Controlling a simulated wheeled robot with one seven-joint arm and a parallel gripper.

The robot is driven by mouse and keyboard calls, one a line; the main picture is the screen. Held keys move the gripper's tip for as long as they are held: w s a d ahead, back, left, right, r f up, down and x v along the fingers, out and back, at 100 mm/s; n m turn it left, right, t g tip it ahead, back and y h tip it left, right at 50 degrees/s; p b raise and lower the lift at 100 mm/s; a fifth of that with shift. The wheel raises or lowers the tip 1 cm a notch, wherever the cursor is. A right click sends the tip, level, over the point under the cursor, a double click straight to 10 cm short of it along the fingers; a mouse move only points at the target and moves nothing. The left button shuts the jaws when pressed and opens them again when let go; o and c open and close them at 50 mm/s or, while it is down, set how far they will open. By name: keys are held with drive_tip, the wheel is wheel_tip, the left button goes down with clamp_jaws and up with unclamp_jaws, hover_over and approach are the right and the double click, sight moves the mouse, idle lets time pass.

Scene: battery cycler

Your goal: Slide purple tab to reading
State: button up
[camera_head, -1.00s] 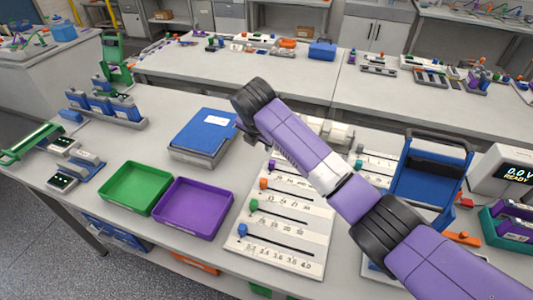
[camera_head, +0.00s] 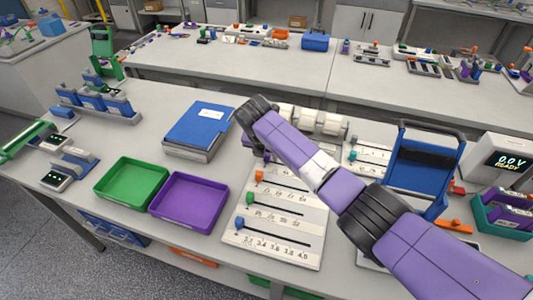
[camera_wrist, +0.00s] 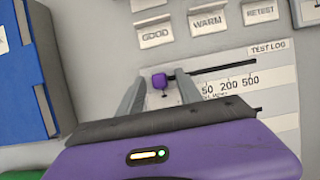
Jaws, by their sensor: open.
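The slider board (camera_head: 290,246) lies on the bench below my arm, with an orange tab (camera_head: 259,176), a green tab (camera_head: 250,197) and a blue tab (camera_head: 239,222) at the left of their slots. The purple tab (camera_wrist: 159,81) shows in the wrist view at the left end of its dark slot, which runs right above printed numbers including 50, 200 and 500. My gripper (camera_wrist: 161,84) is open, with one finger on each side of the purple tab and a gap showing on both sides. In the head view my arm mostly hides the purple tab.
Label stands, GOOD (camera_wrist: 154,34) and WARM (camera_wrist: 208,21), stand just beyond the slot. A blue binder (camera_head: 200,128), a purple tray (camera_head: 190,202) and a green tray (camera_head: 131,184) lie left of the board. A blue rack (camera_head: 424,170) and a display reading 0.0 V READY (camera_head: 508,163) stand right.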

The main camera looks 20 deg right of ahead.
drive_tip(key=shift+f, duration=0.1)
clamp_jaws()
idle(1.4)
